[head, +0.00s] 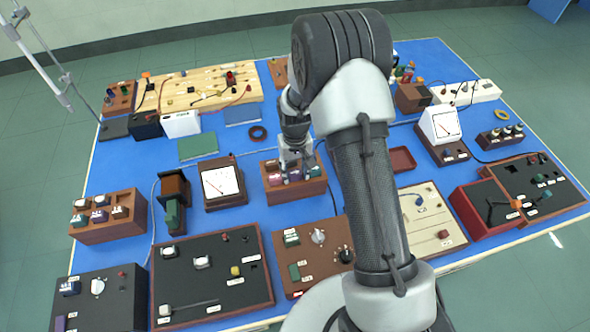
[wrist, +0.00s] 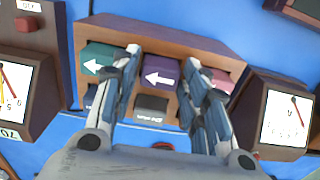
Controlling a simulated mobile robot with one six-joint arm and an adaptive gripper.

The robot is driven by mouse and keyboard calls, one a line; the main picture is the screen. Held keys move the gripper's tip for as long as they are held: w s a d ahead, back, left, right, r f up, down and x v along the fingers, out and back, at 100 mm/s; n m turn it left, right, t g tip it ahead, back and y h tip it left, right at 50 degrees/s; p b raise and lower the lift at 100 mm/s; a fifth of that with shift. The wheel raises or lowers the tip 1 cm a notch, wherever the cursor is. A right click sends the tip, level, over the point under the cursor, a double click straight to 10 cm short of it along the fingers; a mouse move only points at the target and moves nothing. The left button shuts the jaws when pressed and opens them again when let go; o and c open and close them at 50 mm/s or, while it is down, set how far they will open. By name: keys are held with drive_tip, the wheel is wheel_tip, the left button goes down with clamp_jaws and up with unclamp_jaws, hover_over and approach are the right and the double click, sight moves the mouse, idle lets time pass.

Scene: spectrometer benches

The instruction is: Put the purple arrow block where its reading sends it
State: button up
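The purple arrow block (wrist: 161,76) bears a white arrow pointing left in the wrist view. It sits in the middle slot of a brown wooden rack (wrist: 180,40). A green arrow block (wrist: 97,64) is on its left and a pink one (wrist: 220,80) on its right. My gripper (wrist: 163,70) is open, with one finger on each side of the purple block; a small gap seems to show. In the head view my gripper (head: 290,163) is down at the rack (head: 297,192), partly covering the blocks. A dark labelled piece (wrist: 151,108) is below the purple block.
Dial meters flank the rack in the wrist view, left (wrist: 14,85) and right (wrist: 287,118). In the head view, a white-faced meter (head: 220,183) stands left of the rack and another rack (head: 108,230) farther left. Several panels line the front, including a black one (head: 210,275).

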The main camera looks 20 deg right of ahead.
drive_tip(key=shift+o, duration=1.3)
wheel_tip(320, 180, up, 12)
